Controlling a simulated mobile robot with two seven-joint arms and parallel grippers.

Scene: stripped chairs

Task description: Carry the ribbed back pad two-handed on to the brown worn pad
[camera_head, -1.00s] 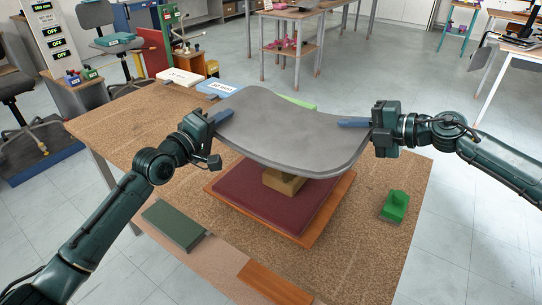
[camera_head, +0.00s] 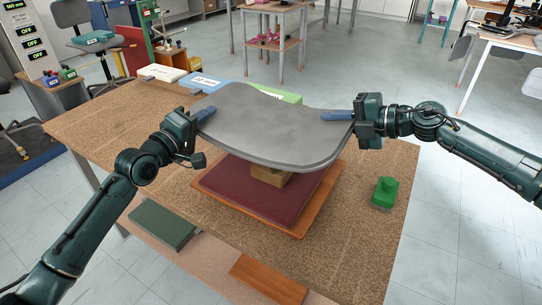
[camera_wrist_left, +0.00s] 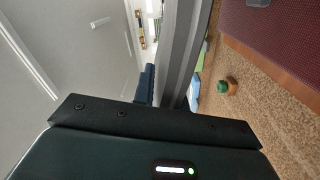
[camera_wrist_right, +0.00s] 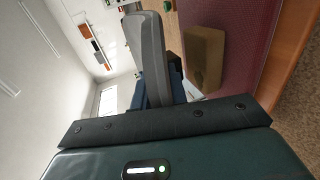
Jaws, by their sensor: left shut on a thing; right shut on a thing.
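The grey curved back pad (camera_head: 265,125) hangs level above the workbench, its near edge bowed; I cannot make out ribs. My left gripper (camera_head: 205,114) is shut on its left end and my right gripper (camera_head: 337,115) on its right end. The pad also shows edge-on in the left wrist view (camera_wrist_left: 180,50) and right wrist view (camera_wrist_right: 147,55). Below it is a dark red-brown pad (camera_head: 235,190) on an orange wooden board (camera_head: 290,230). A tan block (camera_head: 270,176) stands on that pad, its top partly hidden by the grey pad. I cannot tell whether they touch.
The brown speckled workbench (camera_head: 120,122) has free room left and right of the board. A green handled block (camera_head: 385,192) stands at the right. White (camera_head: 162,73), blue (camera_head: 205,82) and green (camera_head: 277,94) labelled blocks line the back edge. A dark green slab (camera_head: 162,224) lies on a lower front shelf.

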